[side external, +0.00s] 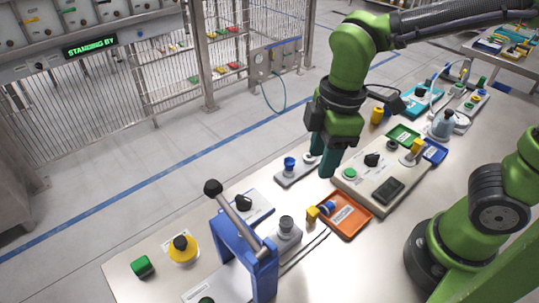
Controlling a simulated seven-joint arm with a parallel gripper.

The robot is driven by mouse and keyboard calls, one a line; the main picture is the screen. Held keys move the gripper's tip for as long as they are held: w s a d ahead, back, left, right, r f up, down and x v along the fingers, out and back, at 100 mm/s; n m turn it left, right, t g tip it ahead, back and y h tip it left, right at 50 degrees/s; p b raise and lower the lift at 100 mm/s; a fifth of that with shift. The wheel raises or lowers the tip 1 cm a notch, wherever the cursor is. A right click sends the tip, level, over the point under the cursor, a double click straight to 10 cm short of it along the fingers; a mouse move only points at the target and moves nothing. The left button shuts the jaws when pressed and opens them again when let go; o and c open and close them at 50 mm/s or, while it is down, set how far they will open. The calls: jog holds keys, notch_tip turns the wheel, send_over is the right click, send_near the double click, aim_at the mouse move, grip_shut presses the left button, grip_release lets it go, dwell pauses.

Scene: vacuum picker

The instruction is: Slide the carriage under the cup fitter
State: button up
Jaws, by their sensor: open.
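The cup fitter (264,273) is a blue frame with a grey lever (232,212) ending in a dark knob, at the lower middle of the side external view. What looks like the carriage (287,241) is a grey block just right of the blue frame, with a grey cylindrical piece on top. It sits on a track and appears outside the frame; the frame hides part of the track. My gripper (319,164) points down with teal fingers apart and nothing visible between them. It is above and behind the carriage, near a small grey plate with a blue cup.
An orange tray (359,222) with a yellow-and-blue piece at its edge lies right of the carriage. A control box (350,187) with buttons stands behind it. Bare table lies front right.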

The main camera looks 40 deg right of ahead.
aim_at(312, 212)
jog(key=f+n, duration=0.2)
jog(key=f, duration=0.3)
jog(key=f+n, duration=0.2)
jog(key=f, duration=0.4)
jog(key=f+n, duration=0.2)
jog(key=f, duration=0.3)
jog(key=shift+a+f+g+h, duration=0.2)
jog(key=shift+f+g+h, duration=0.05)
jog(key=shift+g+h, duration=0.15)
grip_shut()
